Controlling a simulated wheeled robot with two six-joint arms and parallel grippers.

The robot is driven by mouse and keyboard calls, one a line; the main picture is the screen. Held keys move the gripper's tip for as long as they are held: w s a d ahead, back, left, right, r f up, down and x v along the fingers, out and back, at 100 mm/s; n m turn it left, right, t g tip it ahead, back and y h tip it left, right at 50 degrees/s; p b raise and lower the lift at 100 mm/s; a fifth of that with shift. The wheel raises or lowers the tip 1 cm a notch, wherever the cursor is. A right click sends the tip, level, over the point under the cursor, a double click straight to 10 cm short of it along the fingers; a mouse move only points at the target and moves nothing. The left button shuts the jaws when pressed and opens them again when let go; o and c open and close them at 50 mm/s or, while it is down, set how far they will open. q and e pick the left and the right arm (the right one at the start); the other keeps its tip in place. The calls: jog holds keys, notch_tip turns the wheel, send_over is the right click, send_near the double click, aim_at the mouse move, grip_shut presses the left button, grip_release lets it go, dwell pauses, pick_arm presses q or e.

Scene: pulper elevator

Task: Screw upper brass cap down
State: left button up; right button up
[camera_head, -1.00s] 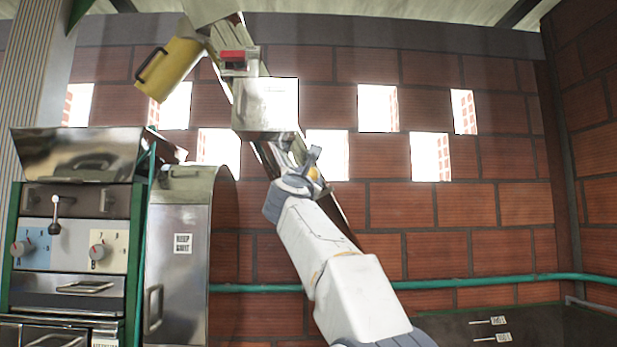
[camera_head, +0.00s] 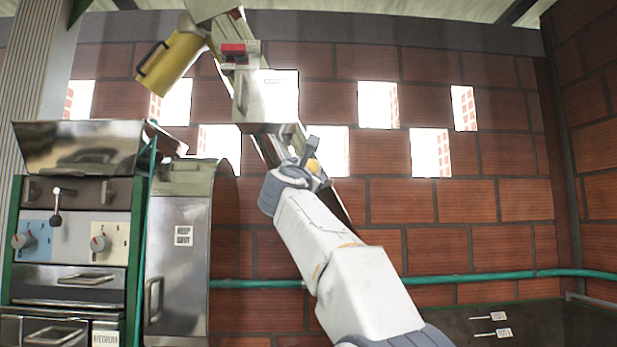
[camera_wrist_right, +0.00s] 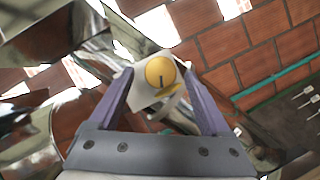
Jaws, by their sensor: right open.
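The upper brass cap shows as a round yellow-gold disc (camera_wrist_right: 160,71) with a dark mark in the right wrist view. It sits on a pale mount, with a second yellow piece just below it. In the head view a small yellow spot (camera_head: 313,166) shows beside my gripper, on the inclined elevator chute. My right gripper (camera_wrist_right: 160,80) is open, with its two purple fingers on either side of the disc. I cannot tell whether they touch it. In the head view the right gripper (camera_head: 309,157) is partly hidden by its own wrist. My left gripper is out of view.
The inclined chute carries a metal box (camera_head: 267,98) and a red switch (camera_head: 233,48), with a yellow bucket-like part (camera_head: 170,64) at upper left. A control cabinet (camera_head: 72,240) and a curved metal cover (camera_head: 181,260) stand left. A green pipe (camera_head: 480,279) runs along the brick wall.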

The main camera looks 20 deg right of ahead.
jog(key=b+v, duration=0.4)
jog(key=v, duration=0.4)
jog(key=shift+w+f, duration=0.1)
jog(key=shift+w, duration=0.05)
